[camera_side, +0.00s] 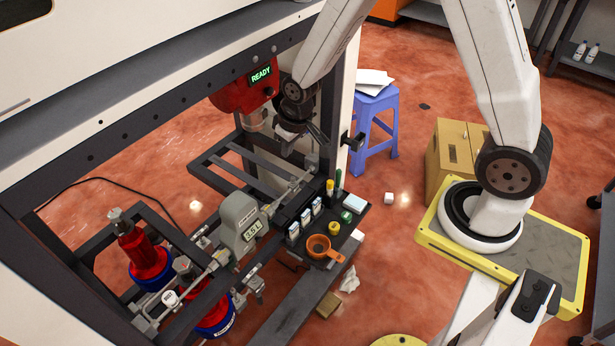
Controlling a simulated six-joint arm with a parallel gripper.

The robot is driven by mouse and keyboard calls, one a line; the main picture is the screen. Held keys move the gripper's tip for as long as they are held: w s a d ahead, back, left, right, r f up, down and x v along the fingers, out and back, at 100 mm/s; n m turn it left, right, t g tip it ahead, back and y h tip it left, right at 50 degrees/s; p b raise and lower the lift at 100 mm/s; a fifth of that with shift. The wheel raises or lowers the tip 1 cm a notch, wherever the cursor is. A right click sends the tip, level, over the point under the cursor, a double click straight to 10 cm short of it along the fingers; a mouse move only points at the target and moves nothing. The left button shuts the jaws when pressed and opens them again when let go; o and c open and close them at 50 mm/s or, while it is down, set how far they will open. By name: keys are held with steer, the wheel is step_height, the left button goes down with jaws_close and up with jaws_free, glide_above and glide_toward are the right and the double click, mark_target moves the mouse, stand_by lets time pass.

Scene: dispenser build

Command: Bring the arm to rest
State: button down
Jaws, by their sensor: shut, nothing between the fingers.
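My arm rises from its base and reaches over to the left, bending down at the wrist near the frame of the machine. My gripper (312,139) hangs below the wrist, beside the red dispenser head (243,93) with its green "READY" display (261,74). The gripper is shut and empty. It is small and dark in this view, and the frame behind it partly blends with its fingers. It is above the small black tray (352,226) and the pipework; I cannot tell the exact clearance.
A blue stool (379,118) and a cardboard box (452,155) stand behind. Open floor lies between.

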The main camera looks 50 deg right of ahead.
steer(key=s+r, duration=0.6)
steer(key=s, duration=0.6)
steer(key=shift+r, duration=0.35)
